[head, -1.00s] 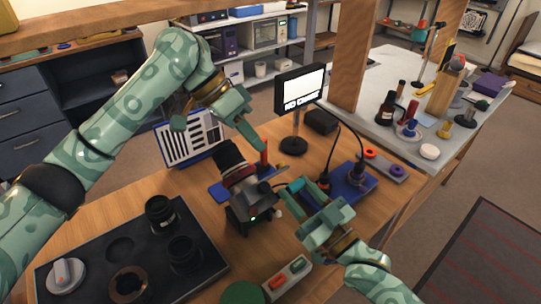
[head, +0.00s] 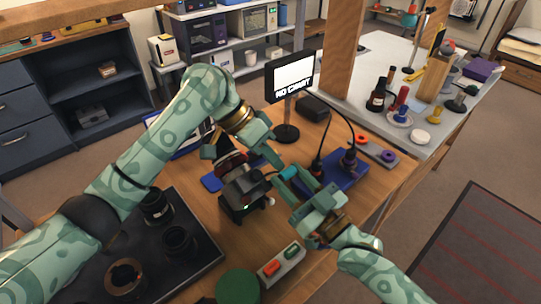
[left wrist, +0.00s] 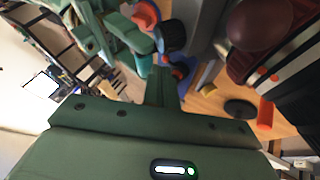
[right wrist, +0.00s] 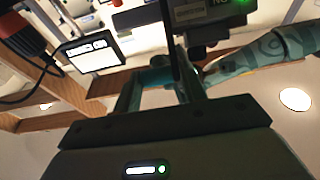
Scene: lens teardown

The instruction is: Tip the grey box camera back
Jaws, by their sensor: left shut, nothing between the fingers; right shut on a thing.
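The grey box camera (head: 240,194) stands on the wooden table with a small green light on its near side. Its dark lens with a reddish band (head: 232,162) points away from me and shows large in the left wrist view (left wrist: 258,28). My left gripper (head: 276,160) is shut and empty just beyond the camera's right side, close to my right gripper. The exact grip is partly hidden. The camera's body fills the top of the right wrist view (right wrist: 205,12).
A monitor on a stand (head: 290,78) is behind. A blue base with cables (head: 335,172) lies right of my grippers. A black tray with lens parts (head: 205,262) is front left.

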